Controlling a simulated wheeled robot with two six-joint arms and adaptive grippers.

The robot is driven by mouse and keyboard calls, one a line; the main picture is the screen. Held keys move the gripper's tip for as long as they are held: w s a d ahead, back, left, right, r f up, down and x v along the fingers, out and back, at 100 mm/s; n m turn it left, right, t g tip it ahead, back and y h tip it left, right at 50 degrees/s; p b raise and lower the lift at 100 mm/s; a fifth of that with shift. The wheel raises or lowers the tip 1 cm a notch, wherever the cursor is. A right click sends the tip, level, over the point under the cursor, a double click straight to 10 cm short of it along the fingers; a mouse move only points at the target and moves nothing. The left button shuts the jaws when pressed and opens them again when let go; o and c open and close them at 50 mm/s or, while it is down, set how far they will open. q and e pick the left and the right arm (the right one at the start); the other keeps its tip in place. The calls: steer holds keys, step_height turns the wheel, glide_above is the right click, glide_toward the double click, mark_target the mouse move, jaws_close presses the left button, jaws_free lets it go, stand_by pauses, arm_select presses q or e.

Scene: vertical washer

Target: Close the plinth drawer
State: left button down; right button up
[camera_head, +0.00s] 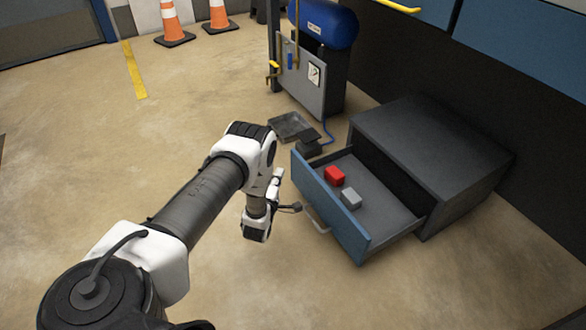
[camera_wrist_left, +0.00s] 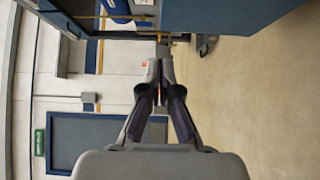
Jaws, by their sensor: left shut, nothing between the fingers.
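The plinth drawer (camera_head: 329,213) is a grey tray with a blue front, pulled well out of a dark grey cabinet (camera_head: 435,150) on the floor. A light handle (camera_head: 318,221) is on its blue front. A red block (camera_head: 334,176) and a grey block (camera_head: 351,198) lie in the drawer. My left gripper (camera_head: 297,207) is just in front of the blue front, near the handle. Whether it touches the front, I cannot tell. In the left wrist view its fingers (camera_wrist_left: 160,65) are together and empty. My right gripper is not in view.
A blue compressor tank (camera_head: 322,22) and grey panel (camera_head: 302,78) stand behind the drawer. A dark tray (camera_head: 290,126) lies on the floor left of the cabinet. Orange cones (camera_head: 171,22) stand farther back. The floor at left is clear.

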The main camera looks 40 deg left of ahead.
mark_target(296, 155)
arm_select(q)
steer(key=w+b, duration=0.1)
steer(key=w, duration=0.2)
steer(key=w+b, duration=0.2)
steer(key=w, duration=0.1)
steer(key=shift+w+a+f, duration=0.15)
steer(key=shift+f, duration=0.05)
steer(key=shift+w+r+b, duration=0.15)
steer(key=shift+w+b, duration=0.2)
steer(key=shift+w, duration=0.1)
steer(key=shift+d+r, duration=0.1)
steer(key=shift+d, duration=0.15)
